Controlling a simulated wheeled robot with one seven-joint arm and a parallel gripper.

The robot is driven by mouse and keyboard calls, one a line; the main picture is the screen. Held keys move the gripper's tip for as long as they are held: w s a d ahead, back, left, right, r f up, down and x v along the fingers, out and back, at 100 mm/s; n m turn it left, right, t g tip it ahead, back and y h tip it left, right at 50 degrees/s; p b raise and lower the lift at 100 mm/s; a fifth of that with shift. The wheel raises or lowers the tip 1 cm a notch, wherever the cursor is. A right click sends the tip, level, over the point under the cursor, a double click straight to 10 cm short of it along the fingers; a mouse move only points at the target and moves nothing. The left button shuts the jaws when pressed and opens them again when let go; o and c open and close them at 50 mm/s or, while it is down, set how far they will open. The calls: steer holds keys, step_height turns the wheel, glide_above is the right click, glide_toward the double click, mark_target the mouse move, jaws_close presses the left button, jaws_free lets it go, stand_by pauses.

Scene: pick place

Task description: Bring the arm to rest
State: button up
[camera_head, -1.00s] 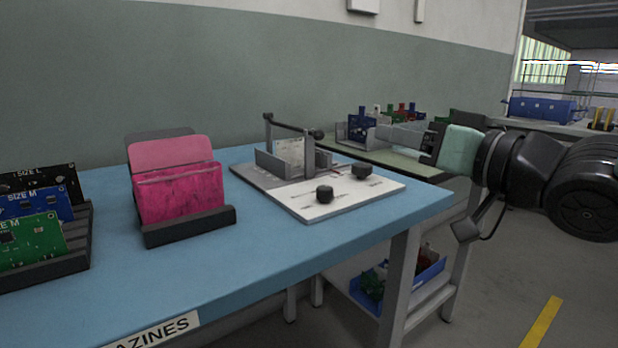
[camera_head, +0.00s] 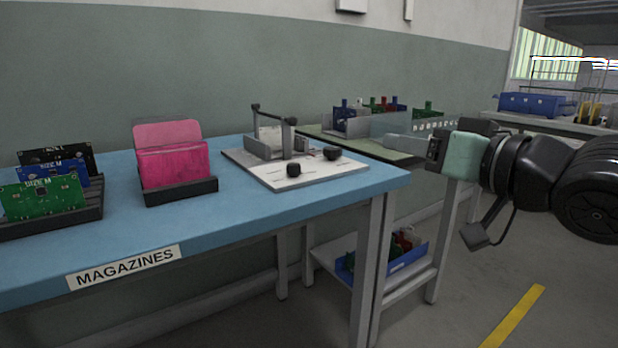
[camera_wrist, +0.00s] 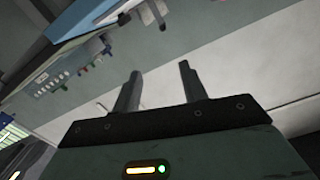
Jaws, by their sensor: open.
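My gripper (camera_head: 408,143) is at the right of the head view, held out level beyond the right end of the blue table (camera_head: 300,212). In that view it overlaps the bench behind the table. In the wrist view my gripper (camera_wrist: 157,85) shows two fingers standing apart with nothing between them. It is open and empty. The wrist view looks past the fingers toward a pale wall, with a table edge at upper left. No contact with any object shows.
The blue table bears a rack of boards (camera_head: 50,207), a pink pouch in a black holder (camera_head: 180,190) and a white fixture with black knobs (camera_head: 305,173). Behind stands a bench with bins (camera_head: 375,122). A blue crate (camera_head: 405,258) sits on a lower shelf. Floor at right is clear.

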steer(key=s+a+f+g+h, duration=0.1)
steer(key=s+f+g+h, duration=0.2)
steer(key=f, duration=0.4)
steer(key=s+f+g+h, duration=0.2)
steer(key=f+g, duration=0.1)
steer(key=f, duration=0.5)
steer(key=s+f+n+g+h, duration=0.2)
steer(key=s+f+g, duration=0.15)
steer(key=s, duration=0.45)
steer(key=s+f+n+g+h, duration=0.25)
steer(key=s+g, duration=0.25)
steer(key=s, duration=0.4)
step_height(320, 180, up, 36)
steer(key=p, duration=3.7)
steer(key=shift+w+d+m, duration=0.35)
steer(key=shift+d, duration=0.1)
steer(key=shift+f, duration=0.1)
